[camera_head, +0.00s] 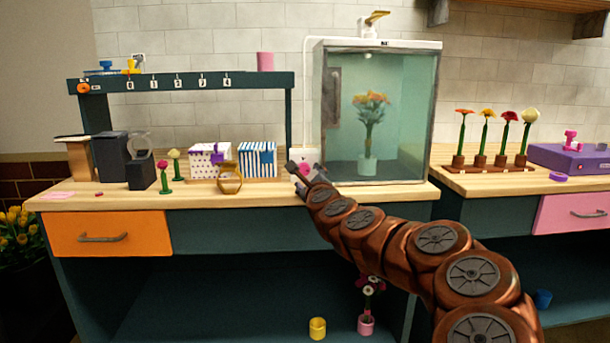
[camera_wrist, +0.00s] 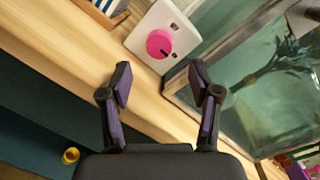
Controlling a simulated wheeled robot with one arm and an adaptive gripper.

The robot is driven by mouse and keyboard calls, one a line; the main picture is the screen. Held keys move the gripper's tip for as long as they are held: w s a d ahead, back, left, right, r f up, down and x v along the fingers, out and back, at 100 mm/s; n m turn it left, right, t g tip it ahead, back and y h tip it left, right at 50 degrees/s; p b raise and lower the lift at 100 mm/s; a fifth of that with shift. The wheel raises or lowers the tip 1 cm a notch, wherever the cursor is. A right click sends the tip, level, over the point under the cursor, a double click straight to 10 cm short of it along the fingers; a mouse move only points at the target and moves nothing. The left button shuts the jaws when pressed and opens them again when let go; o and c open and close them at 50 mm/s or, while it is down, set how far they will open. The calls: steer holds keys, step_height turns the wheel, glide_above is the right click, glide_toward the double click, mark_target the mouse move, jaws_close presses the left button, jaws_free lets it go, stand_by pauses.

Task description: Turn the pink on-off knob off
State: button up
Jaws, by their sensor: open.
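The pink knob (camera_wrist: 159,43) is round, with a dark pointer mark at its lower right edge. It sits on a white panel (camera_wrist: 178,20) beside the glass tank, and a bit of the knob shows in the head view (camera_head: 305,168), partly covered by my gripper. My gripper (camera_wrist: 160,75) is open and empty in the wrist view. The knob lies just beyond and between its two fingertips, with a visible gap. In the head view my gripper (camera_head: 295,172) is at the panel by the tank's lower left corner.
The glass tank (camera_head: 335,110) with an orange flower inside stands right of the panel.

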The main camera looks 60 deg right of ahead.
mark_target(304, 170)
steer(key=shift+x, duration=2.85)
steer(key=shift+c, duration=0.3)
steer(key=c, duration=1.1)
